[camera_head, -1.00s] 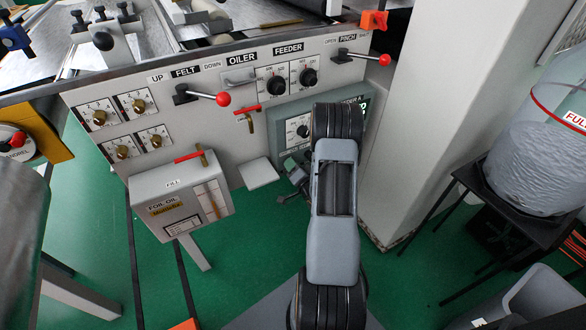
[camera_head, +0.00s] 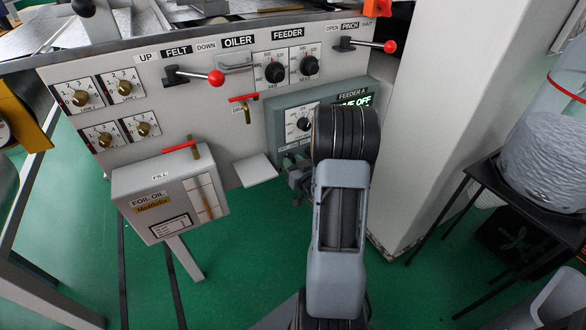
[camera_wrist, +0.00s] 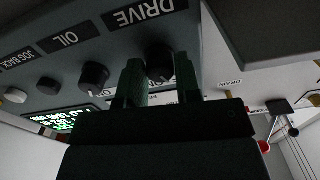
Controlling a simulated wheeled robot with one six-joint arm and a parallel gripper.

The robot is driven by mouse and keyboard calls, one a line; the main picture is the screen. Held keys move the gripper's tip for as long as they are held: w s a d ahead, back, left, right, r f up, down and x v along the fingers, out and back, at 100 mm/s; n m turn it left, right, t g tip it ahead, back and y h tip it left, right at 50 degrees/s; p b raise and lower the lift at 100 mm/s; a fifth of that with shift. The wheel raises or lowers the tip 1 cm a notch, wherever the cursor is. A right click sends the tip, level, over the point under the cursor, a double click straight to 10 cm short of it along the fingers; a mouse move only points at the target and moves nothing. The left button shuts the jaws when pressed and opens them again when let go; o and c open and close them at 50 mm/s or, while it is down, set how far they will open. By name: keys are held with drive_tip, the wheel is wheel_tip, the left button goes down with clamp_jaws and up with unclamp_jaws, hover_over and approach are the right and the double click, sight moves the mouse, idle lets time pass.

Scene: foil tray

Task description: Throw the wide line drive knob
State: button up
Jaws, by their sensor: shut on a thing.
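The drive knob (camera_wrist: 160,60) is a round black knob beside the DRIVE label in the wrist view, where the panel appears upside down. My gripper (camera_wrist: 159,80) has its two dark green fingers on either side of this knob, shut on it. In the head view the grey FEEDER A box (camera_head: 285,110) has a lit green display, partly covered by my arm. My wrist is low in front of that box. The drive knob cannot be made out in the head view.
An oil knob (camera_wrist: 95,75) and a pale jog button (camera_wrist: 48,86) sit beside the drive knob. A red-tipped pinch lever (camera_head: 388,47) sticks out above right. The foil oil box (camera_head: 170,195) stands at left, a white column (camera_head: 430,110) at right.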

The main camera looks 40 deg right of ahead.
drive_tip(key=shift+n+b, duration=0.45)
drive_tip(key=shift+n, duration=0.25)
drive_tip(key=o, duration=0.9)
drive_tip(key=shift+o, duration=0.2)
drive_tip(key=s+a+p, duration=0.2)
drive_tip(key=s+p, duration=0.7)
drive_tip(key=s, duration=0.4)
drive_tip(key=shift+s+p, duration=0.3)
drive_tip(key=shift+s, duration=0.05)
